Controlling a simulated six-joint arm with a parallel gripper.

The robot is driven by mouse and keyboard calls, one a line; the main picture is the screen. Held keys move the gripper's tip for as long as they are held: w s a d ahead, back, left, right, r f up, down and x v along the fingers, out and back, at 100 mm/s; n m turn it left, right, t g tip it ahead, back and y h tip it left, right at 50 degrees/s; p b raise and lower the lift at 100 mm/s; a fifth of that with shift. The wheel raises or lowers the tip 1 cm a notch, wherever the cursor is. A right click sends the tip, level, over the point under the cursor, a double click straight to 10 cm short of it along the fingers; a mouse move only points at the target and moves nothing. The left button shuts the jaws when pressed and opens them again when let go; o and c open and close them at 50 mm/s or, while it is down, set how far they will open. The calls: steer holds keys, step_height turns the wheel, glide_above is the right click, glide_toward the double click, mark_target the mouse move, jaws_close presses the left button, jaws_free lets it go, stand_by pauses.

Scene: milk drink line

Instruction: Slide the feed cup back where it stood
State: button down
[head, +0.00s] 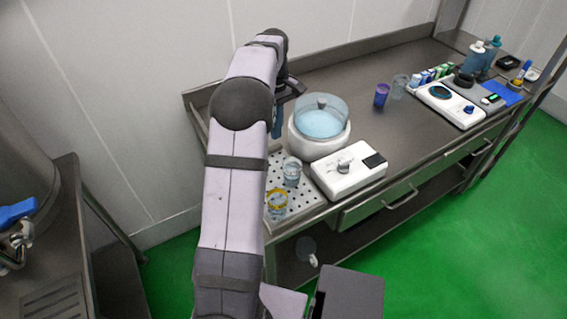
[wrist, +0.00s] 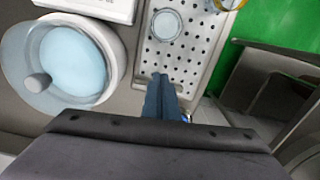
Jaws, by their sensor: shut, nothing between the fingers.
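A clear cup (head: 292,172) stands on the perforated drain tray (head: 280,183) in front of the round white machine; the wrist view shows it from above (wrist: 166,25). A yellow-rimmed clear cup (head: 277,204) stands near the tray's front end, partly cut off in the wrist view (wrist: 228,4). I cannot tell which cup is the feed cup. My gripper (wrist: 160,80) has its blue fingers together and empty, over the tray and apart from both cups. In the head view my arm hides most of it, with a blue finger (head: 277,122) showing beside the machine.
The white machine (head: 318,146) with a clear-lidded blue bowl (wrist: 72,62) stands close beside the tray. A white box with a knob (head: 347,174) is at the front edge. A purple cup (head: 381,95) and another clear cup (head: 399,87) stand farther back.

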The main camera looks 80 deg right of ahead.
mark_target(292, 173)
step_height(292, 173, down, 9)
steer(key=p, duration=0.3)
steer(key=shift+f, duration=0.15)
steer(key=shift+s+a+f+p, duration=0.15)
steer(key=shift+s+f+p, duration=0.05)
steer(key=shift+p, duration=0.15)
steer(key=shift+s+a+p, duration=0.6)
steer(key=shift+s+a, duration=0.25)
steer(key=shift+s, duration=0.1)
steer(key=shift+s+a+f, duration=0.15)
steer(key=shift+s+a, duration=0.1)
steer(key=shift+s, duration=0.1)
steer(key=s+a, duration=0.4)
steer(key=s, duration=0.1)
steer(key=shift+s+a, duration=0.3)
